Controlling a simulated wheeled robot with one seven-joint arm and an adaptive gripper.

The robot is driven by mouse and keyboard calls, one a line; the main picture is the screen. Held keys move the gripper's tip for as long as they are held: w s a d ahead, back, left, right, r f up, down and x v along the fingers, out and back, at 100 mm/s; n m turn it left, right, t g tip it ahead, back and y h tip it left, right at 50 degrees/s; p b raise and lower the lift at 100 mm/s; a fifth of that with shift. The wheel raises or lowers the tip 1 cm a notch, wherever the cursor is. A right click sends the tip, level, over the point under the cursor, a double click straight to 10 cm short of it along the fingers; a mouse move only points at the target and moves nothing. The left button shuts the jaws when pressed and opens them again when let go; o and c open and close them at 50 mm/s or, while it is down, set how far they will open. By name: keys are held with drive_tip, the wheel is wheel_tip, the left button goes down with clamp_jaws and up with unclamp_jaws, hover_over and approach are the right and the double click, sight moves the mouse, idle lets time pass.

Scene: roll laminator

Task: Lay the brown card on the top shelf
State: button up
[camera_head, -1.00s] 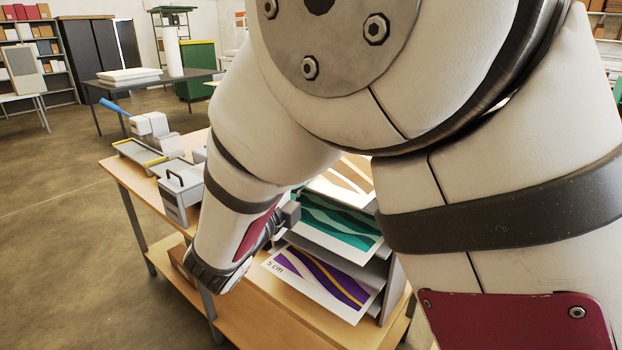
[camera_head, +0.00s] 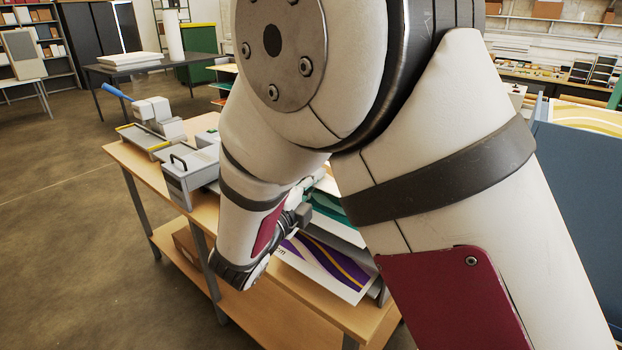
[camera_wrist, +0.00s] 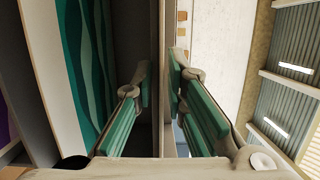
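My gripper (camera_wrist: 160,85) shows in the wrist view with its two green-padded fingers a little apart. A narrow grey strip shows in the gap between the fingertips; I cannot tell whether it is a shelf edge or a card edge, and no card is clearly pinched. In the head view the gripper sits at the shelf rack, mostly hidden behind my arm. The brown card cannot be made out now. A teal striped card (camera_wrist: 85,65) lies on the shelf below, left of the fingers in the wrist view. A purple striped card (camera_head: 325,262) lies on a lower shelf.
The rack stands on a wooden table (camera_head: 345,312). A box (camera_head: 186,243) is on the lower board. A dark blue panel (camera_head: 575,185) rises at the right. Floor at the left is clear.

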idle(0.3)
drive_tip(key=shift+s+a+r, duration=0.1)
drive_tip(key=shift+s+r, duration=0.05)
drive_tip(key=v, duration=1.1)
drive_tip(key=shift+s+b, duration=0.3)
drive_tip(key=shift+b, duration=0.1)
drive_tip(key=shift+a, duration=0.15)
